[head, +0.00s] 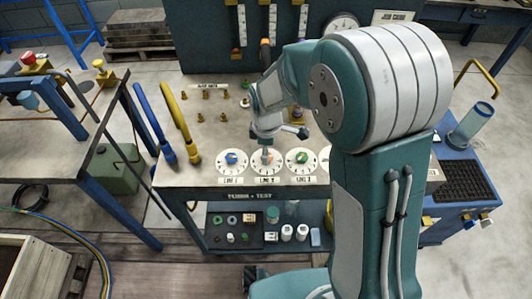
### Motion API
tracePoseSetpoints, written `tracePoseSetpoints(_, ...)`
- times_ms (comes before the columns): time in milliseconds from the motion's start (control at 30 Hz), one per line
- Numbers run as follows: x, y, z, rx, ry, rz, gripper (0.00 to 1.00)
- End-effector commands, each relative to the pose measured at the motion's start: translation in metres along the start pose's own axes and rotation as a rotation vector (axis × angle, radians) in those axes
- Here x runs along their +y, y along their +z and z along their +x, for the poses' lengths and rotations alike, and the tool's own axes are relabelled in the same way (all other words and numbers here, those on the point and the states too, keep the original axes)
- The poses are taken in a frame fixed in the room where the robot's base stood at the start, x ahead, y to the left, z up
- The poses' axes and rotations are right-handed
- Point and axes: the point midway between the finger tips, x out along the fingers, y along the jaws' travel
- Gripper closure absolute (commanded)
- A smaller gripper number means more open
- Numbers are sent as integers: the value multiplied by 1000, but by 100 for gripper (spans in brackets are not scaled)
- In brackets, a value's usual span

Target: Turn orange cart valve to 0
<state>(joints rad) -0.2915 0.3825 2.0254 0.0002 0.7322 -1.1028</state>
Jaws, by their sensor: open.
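The orange valve (267,155) is the middle one of three round white dials along the front of the cart top (205,172). Its knob is small and partly covered by my gripper, and I cannot read its setting. The blue valve (231,158) is to its left and the green valve (302,157) to its right. My gripper (284,134) is just above and behind the orange dial, with its jaws open. I cannot tell whether it touches the knob.
Blue and yellow hoses (165,125) stand at the cart's left. Several brass fittings (206,95) are on the top behind. A lower shelf holds a dark tray (235,228) and small bottles. A blue cart with a clear cylinder (471,124) stands at right.

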Motion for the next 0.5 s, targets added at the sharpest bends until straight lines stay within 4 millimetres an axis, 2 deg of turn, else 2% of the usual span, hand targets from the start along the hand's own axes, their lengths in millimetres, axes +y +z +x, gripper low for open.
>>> tracePoseSetpoints(300, 1, -2, -67, 2, 5, 0, 19)
tracePoseSetpoints(500, 2, -2, -94, 1, 4, -1, 19)
